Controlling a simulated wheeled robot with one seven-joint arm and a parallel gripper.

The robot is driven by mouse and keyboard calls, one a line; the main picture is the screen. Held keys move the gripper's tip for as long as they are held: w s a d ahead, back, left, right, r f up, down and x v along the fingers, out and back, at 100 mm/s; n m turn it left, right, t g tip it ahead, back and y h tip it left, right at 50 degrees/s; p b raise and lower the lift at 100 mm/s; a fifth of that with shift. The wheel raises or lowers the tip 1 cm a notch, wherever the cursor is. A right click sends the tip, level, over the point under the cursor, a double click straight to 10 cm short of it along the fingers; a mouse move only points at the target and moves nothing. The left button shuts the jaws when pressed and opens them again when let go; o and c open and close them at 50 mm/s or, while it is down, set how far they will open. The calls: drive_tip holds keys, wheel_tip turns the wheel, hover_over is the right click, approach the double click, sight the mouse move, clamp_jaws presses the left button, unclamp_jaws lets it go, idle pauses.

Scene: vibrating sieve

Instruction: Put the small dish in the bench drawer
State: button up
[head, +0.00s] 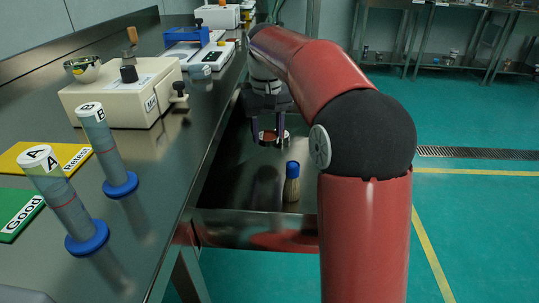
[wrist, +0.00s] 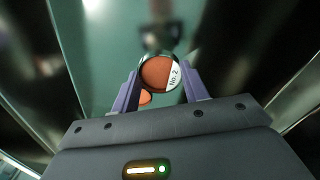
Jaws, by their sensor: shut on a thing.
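The small dish (wrist: 156,74) is round with an orange-brown inside and a white "No. 2" label on its rim. My gripper (wrist: 160,85) is shut on it, one purple finger on each side. In the head view my gripper (head: 270,132) points down and holds the dish (head: 267,136) over the open bench drawer (head: 245,222). Whether the dish touches the drawer floor I cannot tell. A second orange patch shows below the dish in the wrist view; I cannot tell if it is a reflection.
A brush with a blue top (head: 291,184) stands in the drawer near its front. On the bench (head: 150,215) stand tubes A (head: 68,205) and B (head: 104,150), a cream machine (head: 125,95) with a metal bowl (head: 82,69), and a blue machine (head: 195,52).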

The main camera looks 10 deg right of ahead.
sight(267, 140)
wheel_tip(267, 140, down, 5)
drive_tip(key=b, duration=0.3)
drive_tip(key=shift+w+b, duration=0.15)
drive_tip(key=shift+b, duration=0.2)
drive_tip(key=shift+r, duration=0.15)
drive_tip(key=o, duration=1.1)
wheel_tip(267, 140, up, 12)
drive_tip(key=p, duration=0.3)
drive_tip(key=shift+a, duration=0.1)
